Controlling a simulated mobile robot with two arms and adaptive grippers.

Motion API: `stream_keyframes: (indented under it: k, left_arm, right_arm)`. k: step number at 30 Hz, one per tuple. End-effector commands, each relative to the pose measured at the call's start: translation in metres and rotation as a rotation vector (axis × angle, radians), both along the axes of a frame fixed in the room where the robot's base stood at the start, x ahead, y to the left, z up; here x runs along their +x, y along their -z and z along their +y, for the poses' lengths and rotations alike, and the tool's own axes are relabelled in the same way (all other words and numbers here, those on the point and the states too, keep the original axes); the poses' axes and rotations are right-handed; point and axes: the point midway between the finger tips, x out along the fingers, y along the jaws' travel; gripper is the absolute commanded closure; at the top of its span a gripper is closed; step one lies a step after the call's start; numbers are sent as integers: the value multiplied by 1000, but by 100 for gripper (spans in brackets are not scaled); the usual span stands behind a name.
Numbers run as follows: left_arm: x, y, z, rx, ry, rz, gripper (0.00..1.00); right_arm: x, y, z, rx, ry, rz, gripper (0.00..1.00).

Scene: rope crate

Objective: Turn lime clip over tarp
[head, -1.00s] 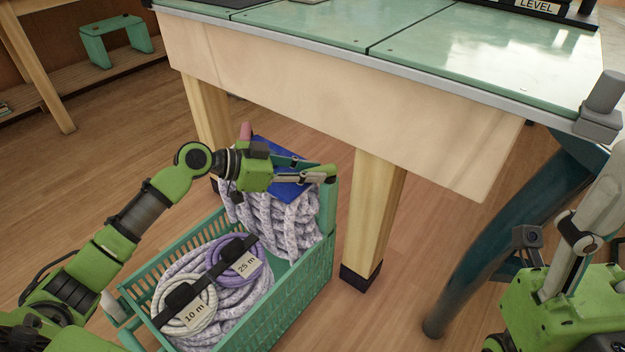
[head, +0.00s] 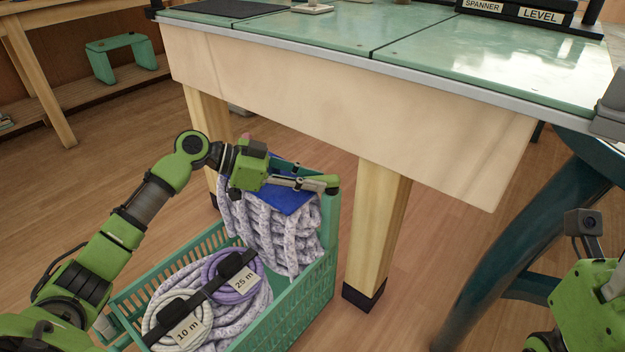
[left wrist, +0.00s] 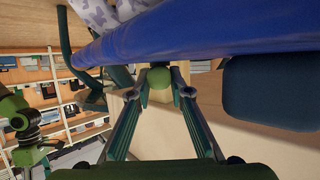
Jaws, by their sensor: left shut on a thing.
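My left gripper (head: 318,184) is over the far right corner of the green crate (head: 310,292). It is shut on the lime clip (left wrist: 158,79), whose rounded lime end shows between the fingertips in the left wrist view. In the head view the clip (head: 332,181) is small at the fingertips, at the top of the crate's corner post. The blue tarp (head: 288,197) lies over the stacked rope behind the gripper. It fills the upper part of the left wrist view (left wrist: 200,38). My right gripper (head: 592,300) is at the lower right edge, its fingertips cut off.
The crate holds pale rope (head: 240,312) and coils tagged 10 m (head: 187,330) and 25 m (head: 243,280) under a black strap. A workbench (head: 330,100) stands close behind, with a wooden leg (head: 378,225) right of the crate. Floor between this leg and the teal curved leg is clear.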

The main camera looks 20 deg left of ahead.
Motion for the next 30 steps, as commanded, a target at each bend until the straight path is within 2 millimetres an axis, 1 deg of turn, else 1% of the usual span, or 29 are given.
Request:
stream_keyframes:
  k: [4, 5, 6, 16, 19, 23, 30]
  left_arm:
    - [0, 0, 0, 1, -1, -1, 100]
    - [0, 0, 0, 0, -1, 0, 73]
    - [0, 0, 0, 0, -1, 0, 64]
    - [0, 0, 0, 0, -1, 0, 64]
    - [-2, -2, 5, 1, -2, 1, 64]
    - [-11, -9, 21, 1, -4, 2, 64]
    - [-35, -28, 63, 2, -4, 2, 64]
  right_arm:
    - [0, 0, 0, 0, 0, 0, 46]
    - [0, 0, 0, 0, 0, 0, 46]
    - [0, 0, 0, 0, 0, 0, 46]
    - [1, 0, 0, 1, 0, 1, 46]
    - [1, 0, 0, 2, 1, 1, 46]
    - [0, 0, 0, 1, 0, 1, 46]
    - [0, 0, 0, 1, 0, 1, 46]
